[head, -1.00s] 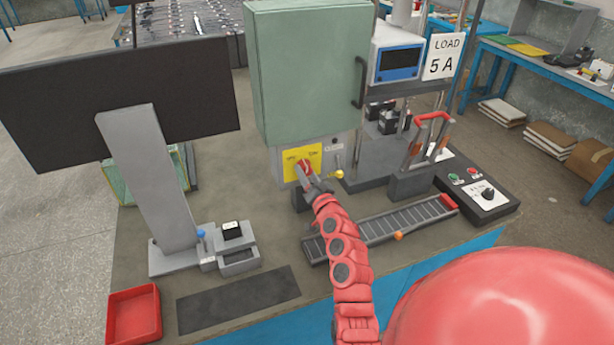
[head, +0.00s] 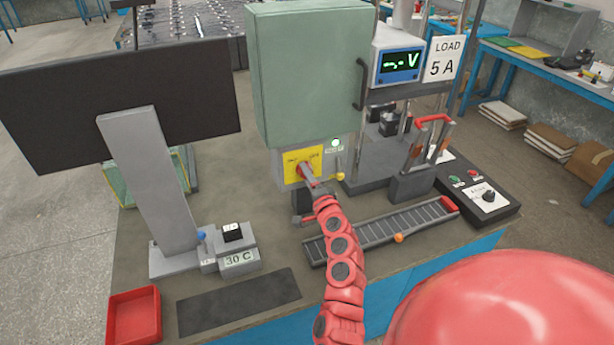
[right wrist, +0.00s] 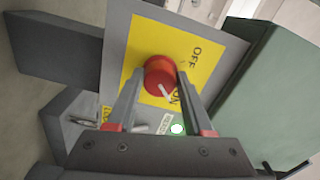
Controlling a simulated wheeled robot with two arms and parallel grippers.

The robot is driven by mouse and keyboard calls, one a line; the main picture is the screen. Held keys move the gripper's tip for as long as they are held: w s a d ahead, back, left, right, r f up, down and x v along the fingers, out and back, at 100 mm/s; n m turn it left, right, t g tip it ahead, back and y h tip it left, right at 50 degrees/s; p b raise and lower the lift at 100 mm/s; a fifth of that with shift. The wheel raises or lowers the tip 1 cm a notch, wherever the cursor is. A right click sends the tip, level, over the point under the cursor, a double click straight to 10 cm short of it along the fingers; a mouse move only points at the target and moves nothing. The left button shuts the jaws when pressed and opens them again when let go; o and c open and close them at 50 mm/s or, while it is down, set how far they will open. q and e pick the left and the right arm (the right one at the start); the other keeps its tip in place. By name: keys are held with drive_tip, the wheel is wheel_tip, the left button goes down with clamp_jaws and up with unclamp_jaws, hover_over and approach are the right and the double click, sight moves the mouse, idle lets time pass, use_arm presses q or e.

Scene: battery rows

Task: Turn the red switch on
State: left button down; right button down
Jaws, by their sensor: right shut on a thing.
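The red switch (right wrist: 157,72) is a round red knob on a yellow plate (right wrist: 184,48) marked OFF and ON. Its white pointer mark points towards the word ON. In the head view the red switch (head: 301,168) is partly hidden by my right gripper (head: 308,178), on the front of the grey box below the green cabinet. In the right wrist view my right gripper (right wrist: 161,82) has one finger on each side of the knob and is shut on it. My left gripper is not in view.
A green lamp (right wrist: 177,129) is lit beside the plate. The meter (head: 400,64) shows "-.- V", and a small display (head: 239,259) reads 30 C. The green cabinet (head: 305,70) overhangs the switch.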

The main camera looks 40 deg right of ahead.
drive_tip(key=shift+f, duration=0.1)
idle(0.4)
drive_tip(key=shift+c, duration=1.5)
unclamp_jaws()
drive_tip(key=shift+s, duration=0.1)
drive_tip(key=b+v, duration=0.4)
drive_tip(key=v, duration=1.3)
drive_tip(key=shift+s, duration=0.15)
drive_tip(key=shift+d, duration=0.1)
